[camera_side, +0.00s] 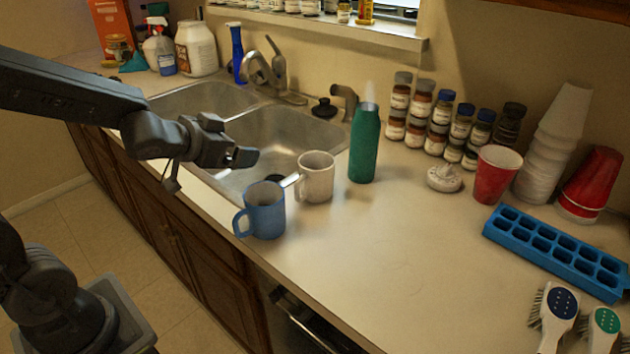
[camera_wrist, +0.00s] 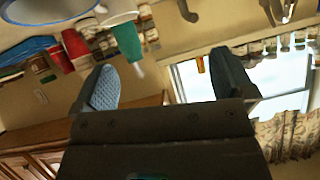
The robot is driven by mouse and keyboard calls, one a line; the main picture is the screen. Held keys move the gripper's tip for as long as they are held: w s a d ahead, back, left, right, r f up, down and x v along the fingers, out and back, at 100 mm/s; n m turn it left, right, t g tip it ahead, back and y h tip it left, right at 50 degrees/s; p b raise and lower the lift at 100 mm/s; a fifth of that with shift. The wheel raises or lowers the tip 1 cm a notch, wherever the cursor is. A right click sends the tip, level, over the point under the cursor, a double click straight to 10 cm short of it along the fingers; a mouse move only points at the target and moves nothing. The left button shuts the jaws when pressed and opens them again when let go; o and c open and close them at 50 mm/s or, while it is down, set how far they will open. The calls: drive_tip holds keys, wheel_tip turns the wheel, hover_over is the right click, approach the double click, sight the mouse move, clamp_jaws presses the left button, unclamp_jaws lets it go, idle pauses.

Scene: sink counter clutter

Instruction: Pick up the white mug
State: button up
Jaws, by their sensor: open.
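The white mug (camera_side: 316,178) stands upright on the counter just right of the sink, its handle toward the left. A blue mug (camera_side: 265,212) stands in front of it and to the left. My gripper (camera_side: 243,157) is above the sink's front edge, to the left of both mugs and apart from them. In the wrist view my gripper (camera_wrist: 166,82) has its two fingers spread with nothing between them. That view is tilted upside down; the white mug (camera_wrist: 116,13) shows only partly at the top.
A green bottle (camera_side: 364,145) stands close behind the white mug on its right. The double sink (camera_side: 280,140) lies behind my gripper. A red cup (camera_side: 495,174), a blue ice tray (camera_side: 555,250) and brushes are farther right. The front middle counter is clear.

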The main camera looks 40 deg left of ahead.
wheel_tip(320, 180, down, 3)
drive_tip(key=w+d+m+h, duration=0.2)
drive_tip(key=h, duration=0.3)
approach(329, 163)
drive_tip(key=shift+t, duration=0.3)
drive_tip(key=shift+f+x, duration=0.15)
drive_tip(key=shift+x, duration=0.85)
drive_tip(key=shift+f+x, duration=0.15)
drive_tip(key=shift+x, duration=0.9)
drive_tip(key=shift+s+d, duration=0.1)
drive_tip(key=shift+s, duration=0.05)
drive_tip(key=shift+c, duration=0.2)
drive_tip(key=c, duration=1)
drive_tip(key=shift+c, duration=0.7)
drive_tip(key=shift+r, duration=0.1)
